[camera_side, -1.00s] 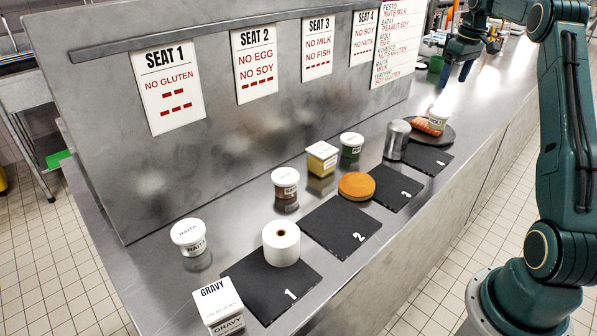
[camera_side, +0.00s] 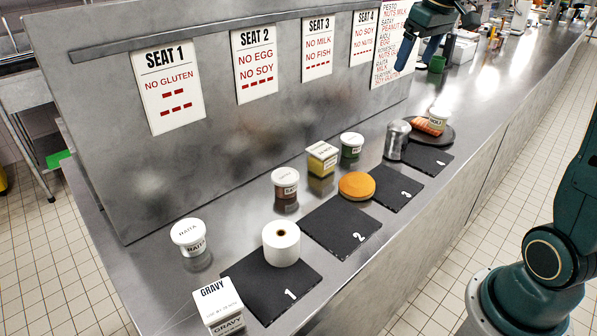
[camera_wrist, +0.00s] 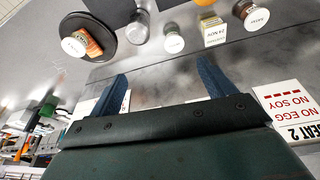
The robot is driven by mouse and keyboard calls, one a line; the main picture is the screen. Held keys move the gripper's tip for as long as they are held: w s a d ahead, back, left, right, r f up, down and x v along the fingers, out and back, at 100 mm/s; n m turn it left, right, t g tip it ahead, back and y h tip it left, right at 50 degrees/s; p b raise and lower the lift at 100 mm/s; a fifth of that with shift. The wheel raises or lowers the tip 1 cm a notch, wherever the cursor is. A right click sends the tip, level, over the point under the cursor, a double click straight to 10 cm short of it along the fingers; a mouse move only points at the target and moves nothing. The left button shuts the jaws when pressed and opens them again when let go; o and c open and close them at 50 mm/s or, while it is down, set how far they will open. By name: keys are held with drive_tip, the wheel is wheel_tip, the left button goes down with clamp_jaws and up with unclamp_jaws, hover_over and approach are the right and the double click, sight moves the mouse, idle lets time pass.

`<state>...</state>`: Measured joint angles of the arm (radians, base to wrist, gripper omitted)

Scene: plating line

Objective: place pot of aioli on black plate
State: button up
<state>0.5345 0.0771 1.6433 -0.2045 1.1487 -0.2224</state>
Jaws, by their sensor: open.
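The black plate (camera_side: 447,138) is a dark round dish at the far end of the row of mats, beside mat 4. A piece of salmon (camera_side: 427,126) lies on it. The white-lidded pot of aioli (camera_side: 438,120) stands upright on the plate beside the salmon; its small label is hard to read. The wrist view shows the plate (camera_wrist: 104,51), the salmon (camera_wrist: 92,40) and the pot's lid (camera_wrist: 74,44) at top left. My gripper (camera_side: 424,50) is open and empty, raised near the seat signs, clear of the plate. Its two fingers (camera_wrist: 162,70) also show in the wrist view.
Numbered black mats (camera_side: 270,285) line the counter. A can (camera_side: 396,140), a green pot (camera_side: 351,145), a yellow box (camera_side: 321,158), a bun (camera_side: 357,186), a paper roll (camera_side: 281,243), other pots and a gravy box (camera_side: 218,305) stand along it. A metal panel (camera_side: 270,130) rises behind.

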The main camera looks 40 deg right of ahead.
drive_tip(key=s+a+t, duration=0.1)
drive_tip(key=s+a, duration=0.9)
drive_tip(key=a, duration=0.4)
drive_tip(key=s+a+f+n+t, duration=0.1)
drive_tip(key=s+a+f, duration=0.4)
drive_tip(key=s, duration=0.5)
drive_tip(key=shift+f+y, duration=0.4)
drive_tip(key=shift+f, duration=0.55)
